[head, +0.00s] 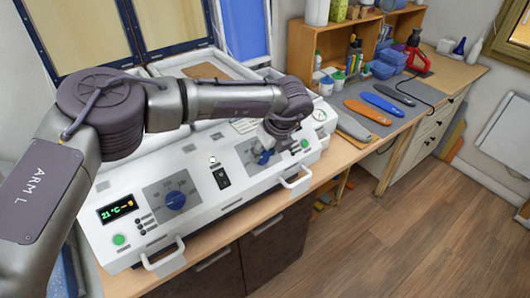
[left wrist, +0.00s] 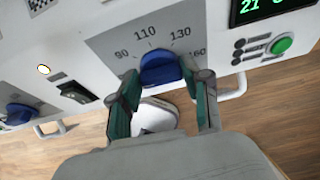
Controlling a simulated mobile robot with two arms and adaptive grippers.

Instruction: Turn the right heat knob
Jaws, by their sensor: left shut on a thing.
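The right heat knob (left wrist: 160,68) is blue and sits on a grey dial panel marked 90, 110, 130 and 160. It also shows in the head view (head: 264,158), partly hidden by my left gripper. My left gripper (left wrist: 160,78) is shut on the right knob, with one green-padded finger at each side of it. In the head view the left gripper (head: 268,145) reaches down to the panel from above. The knob's pointer cannot be made out. My right gripper is in neither view.
The left heat knob (head: 175,200) and a black switch (head: 221,178) are on the same white machine (head: 200,160). Handles (head: 295,180) stick out along its front. Colored insoles (head: 368,111) lie on the bench at the right. The wooden floor in front is clear.

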